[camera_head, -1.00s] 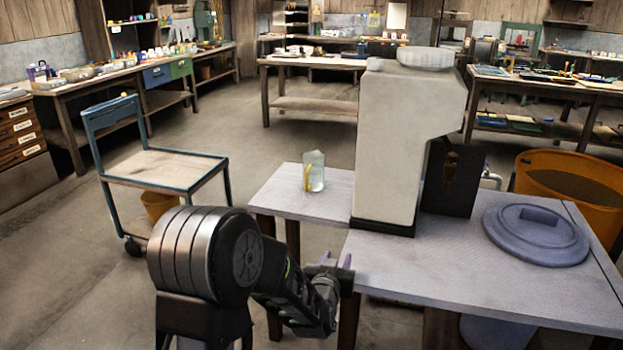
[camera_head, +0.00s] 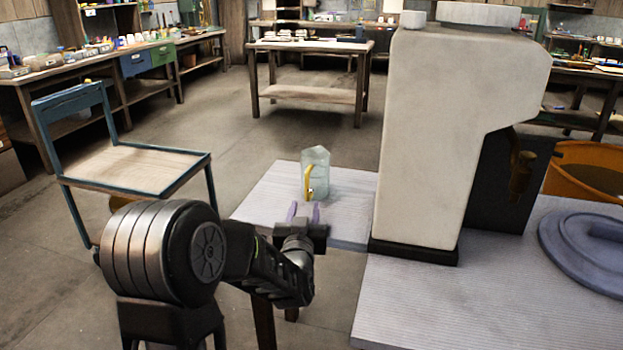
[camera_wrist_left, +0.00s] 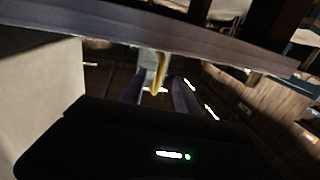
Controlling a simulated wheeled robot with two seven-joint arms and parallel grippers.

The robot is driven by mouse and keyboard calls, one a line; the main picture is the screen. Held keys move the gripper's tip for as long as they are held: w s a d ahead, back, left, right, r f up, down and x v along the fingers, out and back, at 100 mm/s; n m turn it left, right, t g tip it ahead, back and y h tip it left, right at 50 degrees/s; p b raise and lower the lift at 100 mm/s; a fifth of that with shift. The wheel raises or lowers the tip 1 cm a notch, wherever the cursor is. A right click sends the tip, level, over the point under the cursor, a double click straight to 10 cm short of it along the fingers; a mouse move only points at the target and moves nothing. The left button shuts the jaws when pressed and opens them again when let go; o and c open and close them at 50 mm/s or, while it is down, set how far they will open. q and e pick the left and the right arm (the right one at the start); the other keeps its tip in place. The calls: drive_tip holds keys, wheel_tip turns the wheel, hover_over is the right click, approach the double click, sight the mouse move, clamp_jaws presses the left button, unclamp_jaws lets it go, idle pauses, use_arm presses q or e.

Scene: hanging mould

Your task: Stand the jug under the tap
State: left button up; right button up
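The jug (camera_head: 318,170) is clear, pale glass with a yellow handle (camera_head: 308,182). It stands upright on the low side table, left of the tall cream dispenser (camera_head: 425,130). The brass-coloured tap (camera_head: 523,172) is on the dispenser's right side, in front of a black panel. My left gripper (camera_head: 303,212) is open and empty, its two purple fingers apart, just in front of the jug on the handle side. In the left wrist view the jug (camera_wrist_left: 149,68) and its yellow handle show beyond and between the fingers (camera_wrist_left: 160,92), in a tilted, dark picture. My right gripper is not in view.
The grey table (camera_head: 440,305) stands in front of and right of the dispenser. A blue-grey round lid (camera_head: 585,250) lies on it, with an orange tub (camera_head: 570,185) behind. The side table around the jug is otherwise clear.

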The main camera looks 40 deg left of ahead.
sight(307, 193)
use_arm(q)
drive_tip(key=shift+s+d+r, duration=0.1)
drive_tip(key=shift+r, duration=0.05)
drive_tip(key=shift+x, duration=1.35)
drive_tip(key=shift+b+x, duration=0.45)
drive_tip(key=shift+x, duration=2.15)
drive_tip(key=shift+r, duration=0.15)
clamp_jaws()
